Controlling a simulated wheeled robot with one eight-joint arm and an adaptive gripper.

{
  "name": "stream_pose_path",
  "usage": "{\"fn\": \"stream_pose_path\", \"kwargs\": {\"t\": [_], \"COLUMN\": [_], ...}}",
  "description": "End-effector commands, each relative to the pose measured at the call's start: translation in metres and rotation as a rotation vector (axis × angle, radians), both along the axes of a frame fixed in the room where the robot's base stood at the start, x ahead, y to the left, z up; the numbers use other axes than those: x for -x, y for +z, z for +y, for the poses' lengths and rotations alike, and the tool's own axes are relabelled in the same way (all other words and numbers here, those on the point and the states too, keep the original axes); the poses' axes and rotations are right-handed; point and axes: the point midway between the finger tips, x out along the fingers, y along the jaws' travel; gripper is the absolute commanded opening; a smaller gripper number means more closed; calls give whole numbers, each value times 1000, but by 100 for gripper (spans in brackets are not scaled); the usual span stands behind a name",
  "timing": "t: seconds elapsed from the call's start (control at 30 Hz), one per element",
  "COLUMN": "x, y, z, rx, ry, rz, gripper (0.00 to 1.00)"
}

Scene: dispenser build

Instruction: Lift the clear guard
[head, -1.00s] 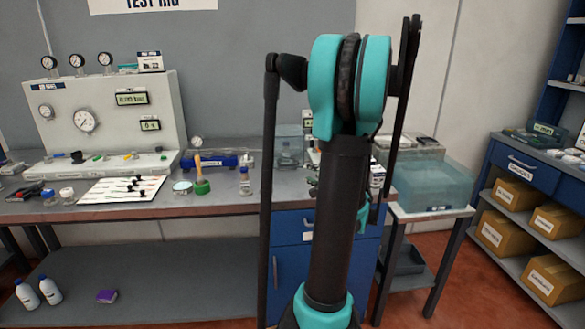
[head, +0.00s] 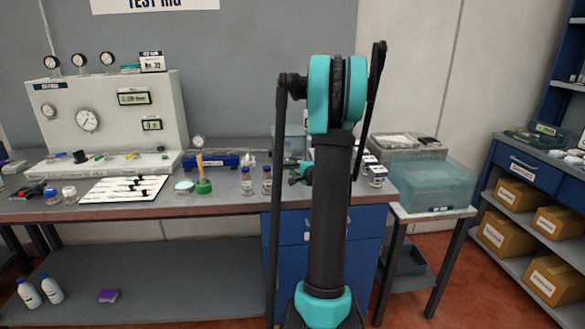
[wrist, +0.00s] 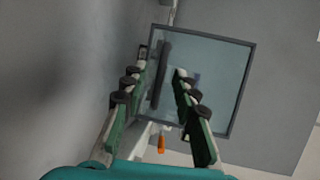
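The clear guard (wrist: 215,80) shows in the wrist view as a see-through pane with a thin dark frame. A dark bar (wrist: 161,75), perhaps its handle, runs along its left side. My gripper (wrist: 162,63) is open, with one finger on each side of the bar in the picture; I cannot tell whether either touches it. In the head view, a pale see-through panel (head: 290,130), probably the guard, stands at the back of the bench, partly hidden by my arm. My gripper (head: 298,172) is small and partly hidden there, left of my arm column.
The bench (head: 120,211) holds a gauge panel (head: 105,110), a white sheet (head: 125,189), a green-based tool with an orange handle (head: 203,186) and small bottles (head: 247,182). A clear bluish bin (head: 430,185) stands on a side table at right.

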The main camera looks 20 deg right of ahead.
Motion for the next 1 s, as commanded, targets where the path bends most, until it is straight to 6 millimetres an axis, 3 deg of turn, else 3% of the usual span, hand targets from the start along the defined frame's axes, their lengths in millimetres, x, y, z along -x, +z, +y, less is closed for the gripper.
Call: {"fn": "stream_pose_path", "kwargs": {"t": [0.17,0.43,1.0], "x": [0,0,0], "y": [0,0,4], "z": [0,0,0], "rx": [0,0,-4], "ry": [0,0,0], "rz": [0,0,14], "gripper": [29,0,0]}}
